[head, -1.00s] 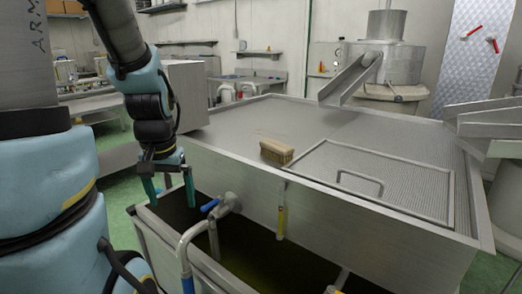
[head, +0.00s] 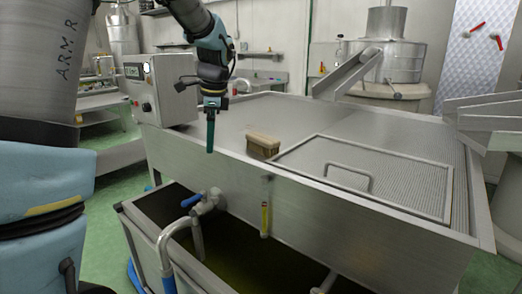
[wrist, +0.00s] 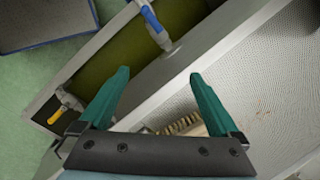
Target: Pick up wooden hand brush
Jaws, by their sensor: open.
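The wooden hand brush (head: 262,146) lies on the perforated metal top (head: 300,122) of the steel machine, close to its front edge and left of the framed hatch. My gripper (head: 210,136) points down to the left of the brush and above the machine's edge, apart from the brush. In the wrist view, my gripper (wrist: 158,92) has its two green fingers spread with nothing between them. The brush (wrist: 186,126) shows there in part, its bristles and pale wood near the right finger's base; the rest is hidden behind the gripper.
A hatch with a raised handle (head: 348,177) lies right of the brush. An open trough (head: 240,240) with dark greenish liquid sits below the front wall, with a blue-handled valve (head: 205,200) at its edge. A control box (head: 160,88) stands behind left.

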